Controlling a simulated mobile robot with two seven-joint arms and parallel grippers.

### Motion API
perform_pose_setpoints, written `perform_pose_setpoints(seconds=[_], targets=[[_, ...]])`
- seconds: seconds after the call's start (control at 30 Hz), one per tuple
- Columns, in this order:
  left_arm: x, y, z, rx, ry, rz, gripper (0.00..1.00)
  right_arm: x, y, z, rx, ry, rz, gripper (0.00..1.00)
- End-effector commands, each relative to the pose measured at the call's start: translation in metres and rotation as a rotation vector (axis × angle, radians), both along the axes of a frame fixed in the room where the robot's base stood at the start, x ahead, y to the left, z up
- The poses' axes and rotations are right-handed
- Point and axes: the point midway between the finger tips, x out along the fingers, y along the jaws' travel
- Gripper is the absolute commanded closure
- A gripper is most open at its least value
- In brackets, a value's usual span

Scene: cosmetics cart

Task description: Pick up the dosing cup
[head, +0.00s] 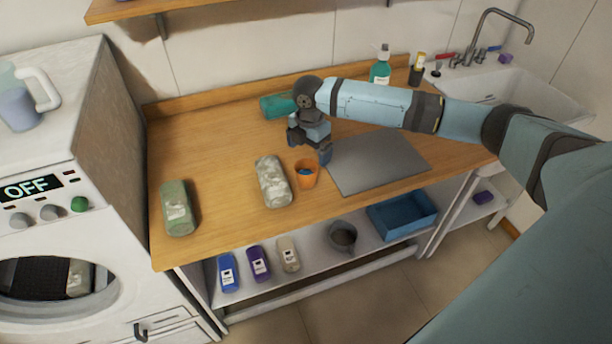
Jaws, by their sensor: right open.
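An orange cup (303,181), which fits the dosing cup, stands upright on the wooden counter (225,135), left of a grey mat. Something blue shows inside it. My right gripper (309,149) is open just behind and above the cup, pointing down. One finger is close to the cup's back right rim; I cannot tell whether it touches. The cup is not held. My left gripper is out of view.
A pale bottle (273,182) lies just left of the cup. A green bottle (179,208) is farther left, and a teal bottle (277,106) lies behind the gripper. The grey mat (378,163) is bare. A sink (478,85) is at the back right.

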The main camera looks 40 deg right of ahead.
Motion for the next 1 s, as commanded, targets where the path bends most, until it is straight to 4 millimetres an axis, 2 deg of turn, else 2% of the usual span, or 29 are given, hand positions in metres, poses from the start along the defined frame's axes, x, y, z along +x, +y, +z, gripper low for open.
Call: perform_pose_setpoints(seconds=[0.13, 0.37, 0.7, 0.97, 1.0], targets=[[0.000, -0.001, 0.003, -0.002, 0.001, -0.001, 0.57, 0.000, 0.001, -0.025, 0.000, 0.001, -0.001, 0.01], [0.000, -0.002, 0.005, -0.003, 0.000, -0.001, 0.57, 0.000, 0.002, -0.042, 0.000, -0.001, -0.001, 0.01], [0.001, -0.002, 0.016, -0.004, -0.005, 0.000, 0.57, 0.001, 0.009, -0.086, 0.000, -0.001, -0.001, 0.01], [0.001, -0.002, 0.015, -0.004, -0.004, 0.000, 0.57, 0.001, 0.009, -0.090, 0.000, -0.002, 0.000, 0.01], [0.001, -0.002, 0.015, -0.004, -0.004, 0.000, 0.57, 0.001, 0.009, -0.090, 0.000, -0.002, 0.000, 0.05]])
